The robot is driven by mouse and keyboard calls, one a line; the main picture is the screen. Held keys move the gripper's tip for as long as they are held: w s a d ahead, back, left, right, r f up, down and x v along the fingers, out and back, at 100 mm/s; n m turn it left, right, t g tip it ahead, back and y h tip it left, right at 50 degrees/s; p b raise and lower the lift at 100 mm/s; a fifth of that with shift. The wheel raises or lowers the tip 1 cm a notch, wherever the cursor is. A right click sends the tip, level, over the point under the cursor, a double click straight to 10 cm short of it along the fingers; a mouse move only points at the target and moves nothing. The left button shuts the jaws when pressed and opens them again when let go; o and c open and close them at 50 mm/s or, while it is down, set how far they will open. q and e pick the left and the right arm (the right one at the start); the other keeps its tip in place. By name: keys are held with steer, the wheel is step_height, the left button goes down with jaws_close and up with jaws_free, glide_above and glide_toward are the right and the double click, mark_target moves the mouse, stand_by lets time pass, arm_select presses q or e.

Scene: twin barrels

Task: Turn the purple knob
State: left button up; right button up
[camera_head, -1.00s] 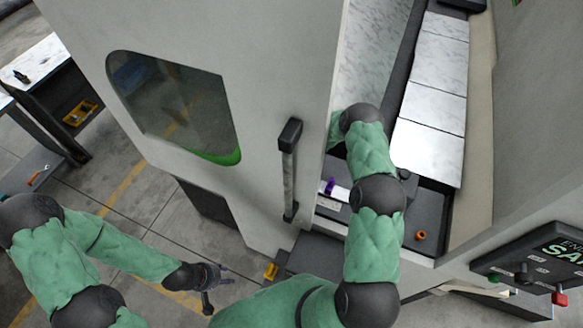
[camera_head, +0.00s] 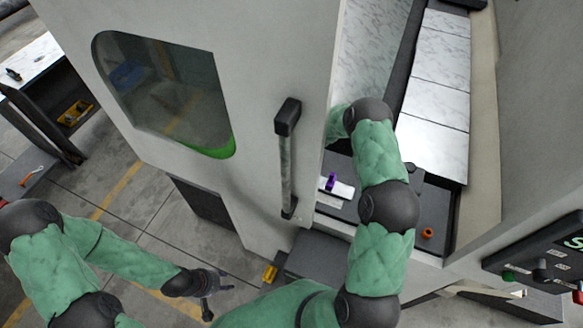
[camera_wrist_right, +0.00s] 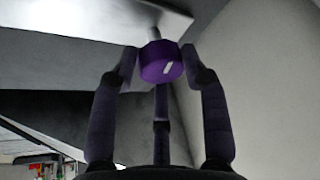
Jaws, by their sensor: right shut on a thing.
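The machine's door (camera_head: 262,70), with a dark window and handle (camera_head: 287,160), stands left of my right arm. A small purple thing (camera_head: 330,182) lies on a white piece and an orange ring (camera_head: 427,233) lies nearby. A control panel (camera_head: 545,262) is at the right.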

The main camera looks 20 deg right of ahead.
steer(key=shift+w+a+r, duration=0.1)
steer(key=shift+w+r, duration=0.15)
steer(key=shift+w, duration=0.05)
steer(key=o, duration=0.9)
steer(key=shift+o, duration=0.9)
steer(key=shift+a+f, duration=0.15)
steer(key=shift+a, duration=0.05)
steer(key=shift+s+d, duration=0.1)
steer(key=shift+d, duration=0.05)
steer(key=shift+s+d+r, duration=0.1)
steer(key=shift+r, duration=0.2)
steer(key=v, duration=1.1)
steer(key=shift+a+r, duration=0.15)
steer(key=shift+a, duration=0.05)
